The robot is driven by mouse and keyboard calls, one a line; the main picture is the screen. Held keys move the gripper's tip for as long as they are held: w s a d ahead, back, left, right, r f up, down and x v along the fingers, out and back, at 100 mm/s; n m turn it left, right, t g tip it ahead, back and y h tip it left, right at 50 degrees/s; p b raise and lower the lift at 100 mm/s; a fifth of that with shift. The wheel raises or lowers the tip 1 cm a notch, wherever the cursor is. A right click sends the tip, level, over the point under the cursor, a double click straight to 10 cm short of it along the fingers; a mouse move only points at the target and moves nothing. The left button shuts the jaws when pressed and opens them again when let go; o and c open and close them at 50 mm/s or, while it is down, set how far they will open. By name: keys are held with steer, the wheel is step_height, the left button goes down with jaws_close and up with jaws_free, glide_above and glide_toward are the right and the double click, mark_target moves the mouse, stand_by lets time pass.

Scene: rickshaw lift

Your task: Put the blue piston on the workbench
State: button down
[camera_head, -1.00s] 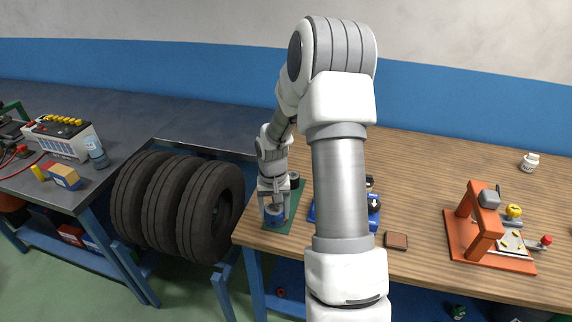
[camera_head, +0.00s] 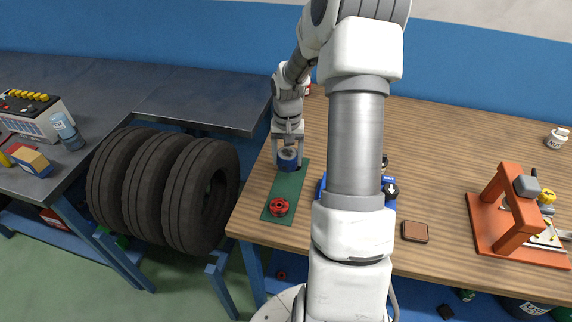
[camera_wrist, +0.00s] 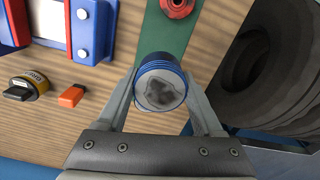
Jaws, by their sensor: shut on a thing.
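My gripper (camera_head: 288,147) is shut on the blue piston (camera_head: 288,160), a short blue cylinder with a grey top. In the wrist view the piston (camera_wrist: 161,84) sits between the two fingers of my gripper (camera_wrist: 163,92). It is over the far end of the green mat (camera_head: 289,188) on the wooden workbench (camera_head: 250,214). I cannot tell whether its underside touches the mat. The workbench top also shows in the wrist view (camera_wrist: 112,90).
A red ringed part (camera_head: 279,207) lies on the near end of the mat. A blue fixture (camera_head: 389,190) stands to the right, partly behind my arm. A brown block (camera_head: 415,232) and an orange press (camera_head: 490,244) stand farther right. Several tires (camera_head: 165,190) stand left of the bench.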

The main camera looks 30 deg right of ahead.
mark_target(287, 185)
steer(key=shift+w+f+b, duration=0.1)
steer(key=shift+f+b, duration=2.65)
steer(key=shift+f, duration=1.45)
steer(key=shift+f+b, duration=0.3)
steer(key=shift+f, duration=0.05)
jaws_free()
